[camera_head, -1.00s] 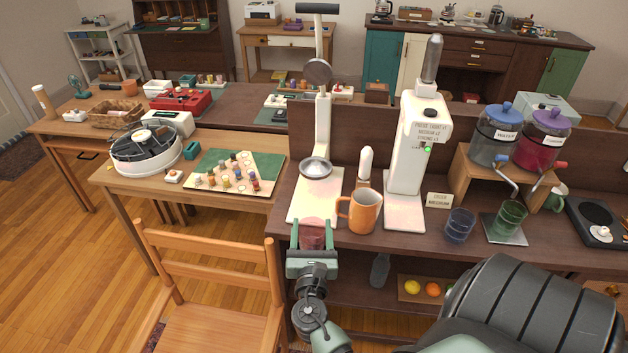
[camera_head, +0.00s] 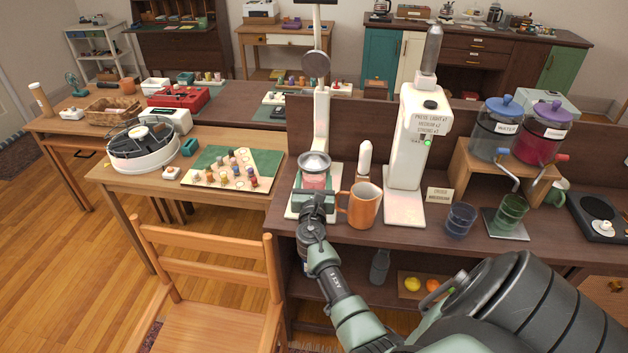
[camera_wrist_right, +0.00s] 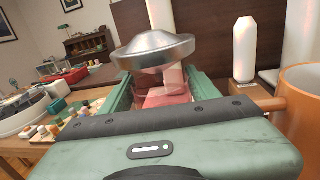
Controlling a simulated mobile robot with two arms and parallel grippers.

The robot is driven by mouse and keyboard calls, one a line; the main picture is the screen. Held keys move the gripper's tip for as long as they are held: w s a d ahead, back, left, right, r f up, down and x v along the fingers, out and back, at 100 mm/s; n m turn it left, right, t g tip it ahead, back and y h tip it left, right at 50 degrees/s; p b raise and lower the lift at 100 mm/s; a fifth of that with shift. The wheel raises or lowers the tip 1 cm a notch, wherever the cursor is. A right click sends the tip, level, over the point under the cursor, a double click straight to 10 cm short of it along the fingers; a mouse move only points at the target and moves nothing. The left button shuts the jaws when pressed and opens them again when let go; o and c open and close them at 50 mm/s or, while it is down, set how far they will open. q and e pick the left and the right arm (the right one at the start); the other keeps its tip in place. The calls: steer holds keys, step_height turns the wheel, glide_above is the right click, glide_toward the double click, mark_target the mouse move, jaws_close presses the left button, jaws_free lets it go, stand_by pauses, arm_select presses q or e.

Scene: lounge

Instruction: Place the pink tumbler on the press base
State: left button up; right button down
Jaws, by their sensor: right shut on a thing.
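The pink tumbler (camera_head: 316,181) is translucent and held between the fingers of my right gripper (camera_head: 315,190). It also shows between the green fingers in the right wrist view (camera_wrist_right: 167,93). It is upright, over the white press base (camera_head: 297,206) and just below the round metal press head (camera_head: 314,160). The head hides the tumbler's rim from above. I cannot tell whether its bottom touches the base. My left gripper is not in view.
An orange mug (camera_head: 361,207) stands close to the right of my gripper. A white dispenser (camera_head: 405,150) and blue and green tumblers stand further right. A wooden chair (camera_head: 200,245) is at the left front.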

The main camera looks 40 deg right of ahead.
steer(key=shift+w+d+f+b, duration=0.2)
steer(key=shift+f+b, duration=0.2)
steer(key=shift+f, duration=0.1)
steer(key=shift+w+d+f+b, duration=0.15)
steer(key=shift+w+f+b, duration=0.05)
steer(key=shift+f+b, duration=0.2)
steer(key=shift+s+a+r, duration=0.1)
steer(key=shift+r, duration=0.1)
steer(key=shift+f, duration=0.3)
steer(key=c, duration=0.7)
jaws_free()
steer(key=shift+o, duration=0.2)
steer(key=shift+r, duration=0.1)
steer(key=shift+r, duration=0.2)
steer(key=v, duration=1)
steer(key=shift+s+a+f, duration=0.15)
steer(key=shift+s, duration=0.1)
steer(key=shift+s+a, duration=0.5)
